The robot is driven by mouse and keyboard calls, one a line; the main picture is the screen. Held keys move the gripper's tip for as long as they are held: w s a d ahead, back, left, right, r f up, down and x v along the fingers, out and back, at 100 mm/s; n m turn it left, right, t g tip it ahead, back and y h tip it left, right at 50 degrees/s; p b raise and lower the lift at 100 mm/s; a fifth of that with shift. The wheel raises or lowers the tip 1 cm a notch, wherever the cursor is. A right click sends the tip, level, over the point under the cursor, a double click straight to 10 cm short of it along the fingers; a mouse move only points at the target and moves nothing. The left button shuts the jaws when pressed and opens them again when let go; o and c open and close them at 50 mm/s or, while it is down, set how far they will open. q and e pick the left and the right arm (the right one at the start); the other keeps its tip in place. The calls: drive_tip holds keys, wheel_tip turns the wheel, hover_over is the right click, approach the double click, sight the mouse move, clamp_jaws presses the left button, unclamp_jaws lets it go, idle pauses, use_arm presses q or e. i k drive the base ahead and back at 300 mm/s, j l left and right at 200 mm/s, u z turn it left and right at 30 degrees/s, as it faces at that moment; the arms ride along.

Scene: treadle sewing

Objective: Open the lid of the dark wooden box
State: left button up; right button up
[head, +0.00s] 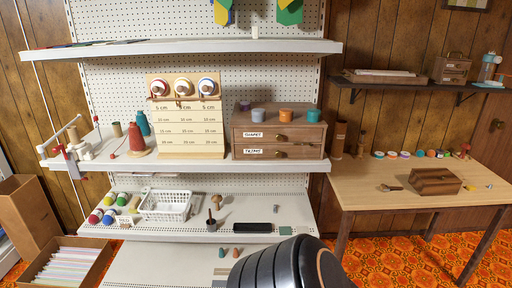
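A dark reddish-brown wooden box (435,182) sits on the light wooden table (365,202) at the right. It is small in the view, and I cannot make out its lid seam or whether the lid is fully shut. Neither of my grippers shows in the head view. A black ribbed part, which looks like one of my own arm links, rises at the bottom middle, far from the box.
A small brass-coloured item (389,188) lies left of the box. Several small spools line the table's back edge. A dark wall shelf (400,84) hangs above it. White shelving (205,165) with a drawer chest (278,136) stands left. The table's front left is clear.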

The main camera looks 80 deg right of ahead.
sight(433, 175)
drive_tip(key=z, duration=3.95)
drive_tip(key=i+j+u, duration=0.1)
drive_tip(key=i, duration=0.2)
drive_tip(key=i+j, duration=0.1)
drive_tip(key=i, duration=0.2)
drive_tip(key=u, duration=0.05)
